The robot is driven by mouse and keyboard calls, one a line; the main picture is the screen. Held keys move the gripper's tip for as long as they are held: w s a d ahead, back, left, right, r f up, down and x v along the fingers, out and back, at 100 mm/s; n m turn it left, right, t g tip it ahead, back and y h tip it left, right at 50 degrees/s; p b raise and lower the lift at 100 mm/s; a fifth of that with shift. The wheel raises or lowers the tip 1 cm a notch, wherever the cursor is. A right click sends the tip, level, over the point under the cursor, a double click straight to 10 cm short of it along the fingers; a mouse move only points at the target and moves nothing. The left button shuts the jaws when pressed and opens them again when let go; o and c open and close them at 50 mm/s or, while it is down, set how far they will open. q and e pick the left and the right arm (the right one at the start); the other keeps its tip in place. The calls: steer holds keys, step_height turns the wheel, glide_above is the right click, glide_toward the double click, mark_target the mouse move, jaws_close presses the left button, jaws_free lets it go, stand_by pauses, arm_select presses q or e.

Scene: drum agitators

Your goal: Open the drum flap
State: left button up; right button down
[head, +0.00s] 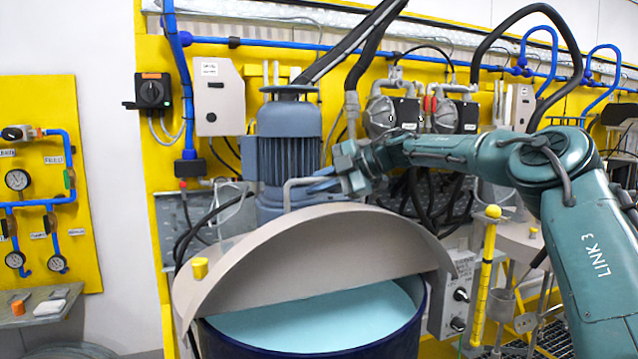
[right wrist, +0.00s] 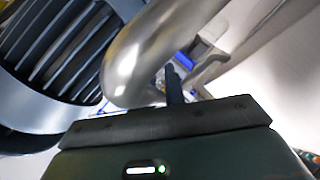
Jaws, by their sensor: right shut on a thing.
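The drum flap (head: 320,255) is a beige half-round lid on the dark blue drum (head: 345,346). It stands raised and tilted, and pale blue liquid (head: 325,320) shows below its front edge. A bent grey metal handle (head: 288,190) rises behind the flap's top edge. My right gripper (head: 325,182) is shut on the handle at its upper right part. In the right wrist view the shiny handle tube (right wrist: 140,50) runs close past the dark finger (right wrist: 174,84). The exact contact is partly hidden. My left gripper is not in view.
A blue-grey motor (head: 288,150) stands right behind the handle. A grey control box (head: 457,295) and a yellow post (head: 485,275) are right of the drum. Hoses and pumps (head: 388,115) line the yellow wall behind. A yellow valve panel (head: 40,180) hangs at left.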

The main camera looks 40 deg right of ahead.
steer(key=shift+f+g, duration=0.3)
steer(key=shift+f, duration=0.25)
steer(key=c, duration=1.7)
jaws_free()
steer(key=shift+o, duration=1.1)
steer(key=shift+w+r, duration=0.1)
steer(key=shift+w, duration=0.05)
steer(key=shift+r, duration=0.15)
steer(key=b+v, duration=0.2)
steer(key=v, duration=1.1)
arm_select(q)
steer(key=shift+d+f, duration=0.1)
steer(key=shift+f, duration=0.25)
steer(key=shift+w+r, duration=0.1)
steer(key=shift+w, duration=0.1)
